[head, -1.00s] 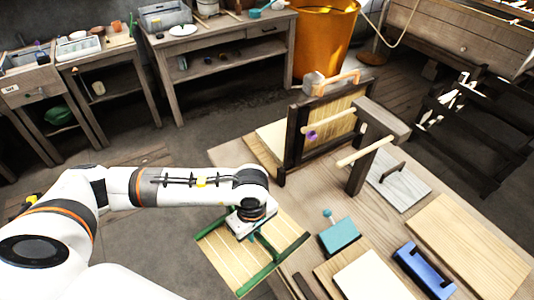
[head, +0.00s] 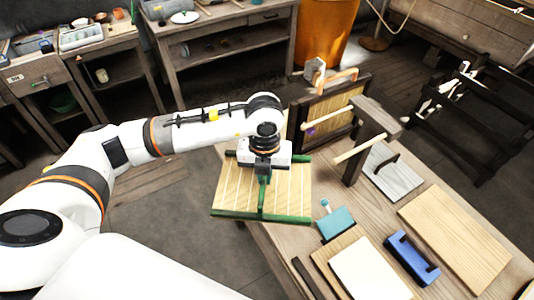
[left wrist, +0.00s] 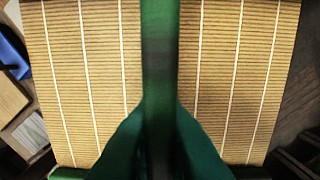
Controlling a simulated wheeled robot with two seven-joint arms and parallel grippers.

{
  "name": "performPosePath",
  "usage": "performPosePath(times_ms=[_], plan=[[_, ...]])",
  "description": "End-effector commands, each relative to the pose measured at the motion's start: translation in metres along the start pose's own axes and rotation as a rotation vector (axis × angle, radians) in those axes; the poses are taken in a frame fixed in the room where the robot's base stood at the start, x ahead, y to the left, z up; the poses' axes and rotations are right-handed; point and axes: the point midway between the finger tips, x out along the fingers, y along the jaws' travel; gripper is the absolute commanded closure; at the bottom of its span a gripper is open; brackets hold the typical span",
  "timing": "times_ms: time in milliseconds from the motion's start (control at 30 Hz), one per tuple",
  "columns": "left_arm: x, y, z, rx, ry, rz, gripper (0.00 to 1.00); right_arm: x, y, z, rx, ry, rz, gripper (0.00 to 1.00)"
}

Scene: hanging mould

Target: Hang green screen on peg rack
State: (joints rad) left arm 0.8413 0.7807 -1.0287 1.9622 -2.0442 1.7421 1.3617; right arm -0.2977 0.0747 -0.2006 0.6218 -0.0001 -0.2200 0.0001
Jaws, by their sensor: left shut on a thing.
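The green screen (head: 237,190), a slatted tan panel with green edge bars and a green middle bar, is held in the air by my left gripper (head: 264,172). In the left wrist view the slats (left wrist: 85,70) fill most of the picture, with the green middle bar (left wrist: 160,60) running down the centre. The gripper is shut on this bar; its fingertips are largely hidden. The peg rack (head: 355,170) stands on the table to the right of the screen, with two pale pegs (head: 358,149) pointing left. The screen is apart from the pegs. My right gripper is not in view.
A dark-framed panel (head: 330,108) stands upright behind the pegs. A teal block tool (head: 337,224), a blue tool (head: 411,258), a white board (head: 370,268) and a wooden board (head: 455,238) lie on the table (head: 285,245). An orange bin (head: 325,35) stands behind.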

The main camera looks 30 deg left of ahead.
Motion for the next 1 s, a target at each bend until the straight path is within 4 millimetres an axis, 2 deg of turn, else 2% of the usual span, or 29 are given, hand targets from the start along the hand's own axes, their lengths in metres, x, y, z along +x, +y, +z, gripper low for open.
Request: performPosePath(times_ms=[33,200,400,667,1000], plan=[[-0.011,0.001,-0.003,-0.104,0.001,0.003,1.0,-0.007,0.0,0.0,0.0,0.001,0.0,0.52],[-0.029,0.004,-0.009,-0.411,-0.005,0.006,1.0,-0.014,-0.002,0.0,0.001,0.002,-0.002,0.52],[-0.038,0.004,-0.013,-0.598,-0.009,0.007,1.0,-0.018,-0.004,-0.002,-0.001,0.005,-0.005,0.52],[-0.039,0.012,-0.018,-0.628,-0.01,0.008,1.0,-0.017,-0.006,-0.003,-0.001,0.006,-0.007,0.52],[-0.038,0.034,-0.034,-0.625,-0.01,0.008,1.0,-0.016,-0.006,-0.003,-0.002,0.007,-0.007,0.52]])
